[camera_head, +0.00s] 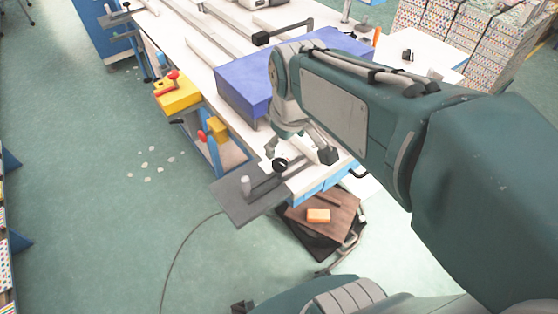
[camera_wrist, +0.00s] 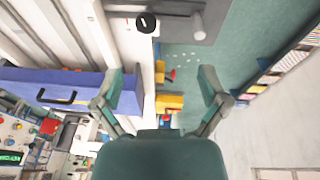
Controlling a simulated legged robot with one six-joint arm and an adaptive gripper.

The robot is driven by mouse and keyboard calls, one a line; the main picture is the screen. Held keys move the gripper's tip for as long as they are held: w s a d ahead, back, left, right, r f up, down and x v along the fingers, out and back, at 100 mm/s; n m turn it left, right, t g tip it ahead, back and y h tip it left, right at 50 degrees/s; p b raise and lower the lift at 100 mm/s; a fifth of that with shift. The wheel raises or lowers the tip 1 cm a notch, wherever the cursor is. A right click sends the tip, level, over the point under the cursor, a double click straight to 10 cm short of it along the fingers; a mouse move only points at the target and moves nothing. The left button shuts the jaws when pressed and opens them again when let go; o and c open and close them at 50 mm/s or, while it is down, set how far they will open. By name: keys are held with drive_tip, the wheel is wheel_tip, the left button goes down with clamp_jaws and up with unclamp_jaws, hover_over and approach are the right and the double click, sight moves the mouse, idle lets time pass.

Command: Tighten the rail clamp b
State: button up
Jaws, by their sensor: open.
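A round black knob (camera_head: 280,165) sits at the near end of the white table, beside a grey plate (camera_head: 229,206) with an upright grey post (camera_head: 245,186). The knob, with a pale line across it, also shows at the top of the wrist view (camera_wrist: 146,22); the post (camera_wrist: 198,27) is to its right. No label shows which part is rail clamp b; the knob may belong to it. My gripper (camera_head: 300,150) is open and empty above the table's near end. In the wrist view its fingers (camera_wrist: 160,82) are wide apart, and the knob lies beyond them, untouched.
A blue box (camera_head: 245,92) stands on the table behind my gripper. Yellow blocks with red knobs (camera_head: 177,91) line the table's left edge. A brown board with an orange block (camera_head: 318,215) lies low near the table's end. The green floor at left is mostly clear.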

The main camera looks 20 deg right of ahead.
sight(279, 162)
drive_tip(key=w+d+f+n+g, duration=0.2)
drive_tip(key=w+f+n+g, duration=0.15)
drive_tip(key=w+f, duration=0.35)
drive_tip(key=shift+n+t, duration=0.25)
drive_tip(key=shift+t, duration=0.1)
drive_tip(key=f, duration=0.6)
drive_tip(key=w+f, duration=0.1)
drive_tip(key=f, duration=0.2)
drive_tip(key=shift+w+f, duration=0.1)
drive_tip(key=shift+f, duration=0.25)
drive_tip(key=c, duration=1.2)
